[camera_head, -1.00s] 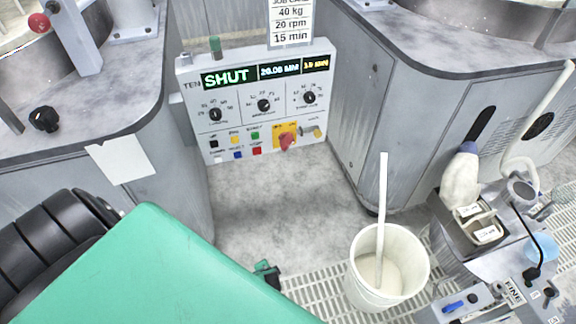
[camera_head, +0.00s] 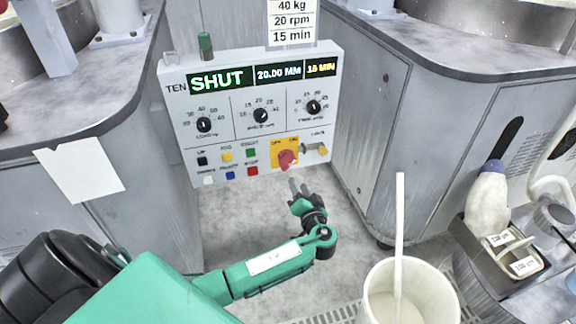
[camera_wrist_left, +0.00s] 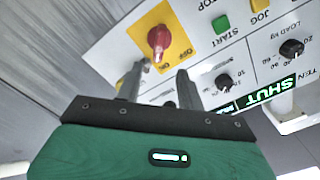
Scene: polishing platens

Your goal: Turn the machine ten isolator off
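The machine ten panel (camera_head: 215,135) stands upright at the centre of the head view. Its isolator is a red knob (camera_head: 287,158) on a yellow plate (camera_head: 278,148) at the panel's lower right. In the left wrist view the red knob (camera_wrist_left: 159,40) sits beyond the fingers, and its narrow end seems to lie by the ON label. My left gripper (camera_head: 299,185) is just below the knob in the head view. In the left wrist view the left gripper (camera_wrist_left: 158,85) has its fingers apart, with nothing held between them. My right gripper is out of view.
A yellowish key-like fitting (camera_head: 316,149) is right of the isolator. Coloured buttons (camera_head: 227,157) lie to its left and dials (camera_head: 260,115) above. Grey cabinets (camera_head: 368,130) flank the panel. A white bucket (camera_head: 440,285) with a stick stands at the lower right.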

